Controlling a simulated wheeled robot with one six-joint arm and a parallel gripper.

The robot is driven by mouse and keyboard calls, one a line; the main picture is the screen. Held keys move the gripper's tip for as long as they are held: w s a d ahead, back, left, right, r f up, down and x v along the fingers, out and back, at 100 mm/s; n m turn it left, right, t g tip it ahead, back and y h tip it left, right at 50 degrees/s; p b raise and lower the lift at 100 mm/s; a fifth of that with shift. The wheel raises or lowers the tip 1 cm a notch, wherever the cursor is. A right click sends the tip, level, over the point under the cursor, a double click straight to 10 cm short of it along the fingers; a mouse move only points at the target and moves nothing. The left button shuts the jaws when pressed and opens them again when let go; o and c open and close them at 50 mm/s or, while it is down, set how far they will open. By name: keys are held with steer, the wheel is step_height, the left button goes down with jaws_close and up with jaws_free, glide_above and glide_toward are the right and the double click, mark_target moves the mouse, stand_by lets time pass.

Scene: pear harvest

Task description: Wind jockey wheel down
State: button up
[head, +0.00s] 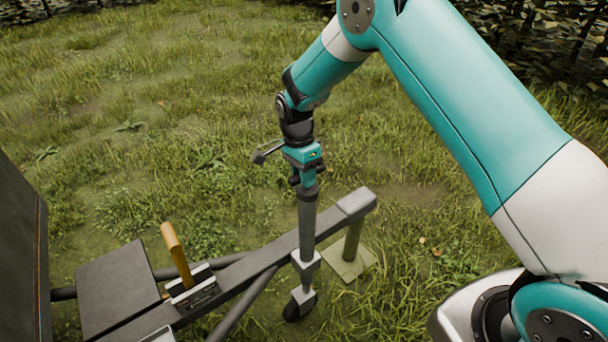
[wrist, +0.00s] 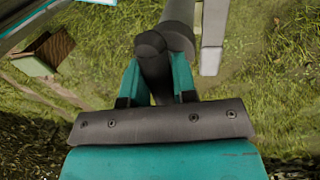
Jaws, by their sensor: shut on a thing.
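The jockey wheel's grey tube (head: 307,222) stands upright in a clamp (head: 305,265) on the trailer drawbar. Its small dark wheel (head: 292,310) is at the bottom, by the grass; whether it touches the ground is hard to tell. My gripper (head: 306,178) is above the tube's top, pointing down. In the wrist view, my gripper (wrist: 157,85) is shut on a dark, rounded handle (wrist: 151,48), with a teal finger on each side. The top of the tube shows just beyond it (wrist: 178,35).
The drawbar (head: 260,262) runs diagonally to a coupling end (head: 356,202), with a post on a pale ground plate (head: 348,264) below it. A yellow-handled lever (head: 176,255) rises from the drawbar at left. Open grass lies behind.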

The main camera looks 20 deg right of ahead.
steer(key=o, duration=0.9)
steer(key=w+r, duration=0.1)
steer(key=r, duration=0.4)
steer(key=w+r, duration=0.1)
steer(key=r, duration=0.5)
steer(key=w+a+r+b, duration=0.1)
steer(key=r, duration=0.5)
steer(key=shift+w, duration=0.1)
steer(key=shift+r, duration=0.15)
